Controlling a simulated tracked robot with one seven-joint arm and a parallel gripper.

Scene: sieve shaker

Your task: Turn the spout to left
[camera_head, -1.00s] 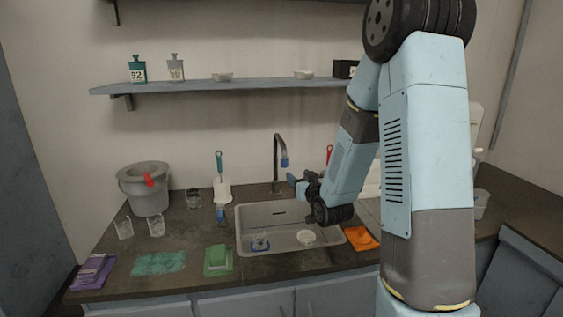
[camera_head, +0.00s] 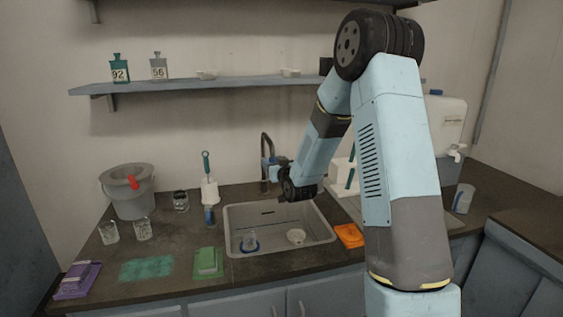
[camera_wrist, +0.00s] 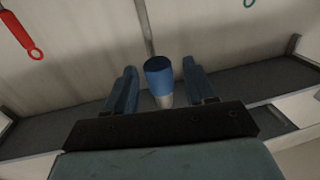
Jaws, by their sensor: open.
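The tap's dark curved spout (camera_head: 264,142) rises behind the sink (camera_head: 303,253). Its end carries a blue nozzle (camera_wrist: 158,76), seen clearly in the wrist view with a pale tip below. My gripper (camera_head: 272,166) is at the spout in the head view and partly covers its end. In the wrist view my open gripper (camera_wrist: 161,82) has one blue finger on each side of the nozzle, with gaps showing on both sides. I cannot tell whether either finger touches it.
A brush (camera_head: 209,189) stands left of the tap, and a grey bucket (camera_head: 131,197) is further left. A white container with a spigot (camera_head: 446,128) stands at the right. A shelf (camera_head: 215,83) hangs above.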

